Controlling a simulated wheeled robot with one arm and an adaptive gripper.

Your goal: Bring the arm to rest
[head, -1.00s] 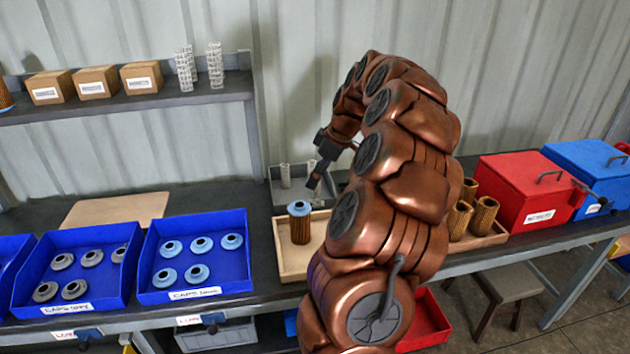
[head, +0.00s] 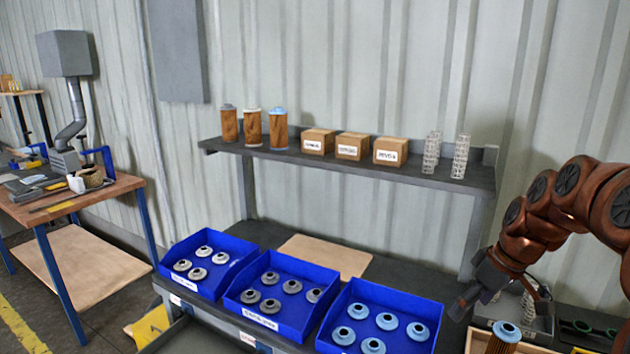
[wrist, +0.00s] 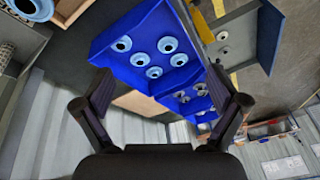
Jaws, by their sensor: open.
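My copper-coloured arm (head: 560,205) comes in from the right edge of the head view and bends down to the left. My gripper (head: 470,300) hangs over the bench just right of the bin of blue caps (head: 431,343). In the wrist view my gripper (wrist: 160,103) is open, its two dark fingers apart with nothing between them. A filter cartridge with a blue cap (head: 503,338) stands below and to the right of the gripper, apart from it, its lower part cut off by the frame. A capped cartridge (wrist: 35,8) also shows at the top left of the wrist view.
Two more blue bins of grey caps (head: 183,288) stand to the left on the bench. A shelf (head: 400,174) behind carries three capped cartridges (head: 252,127), three cartons (head: 352,146) and two white mesh cores (head: 461,157). A bare board (head: 325,257) lies behind the bins.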

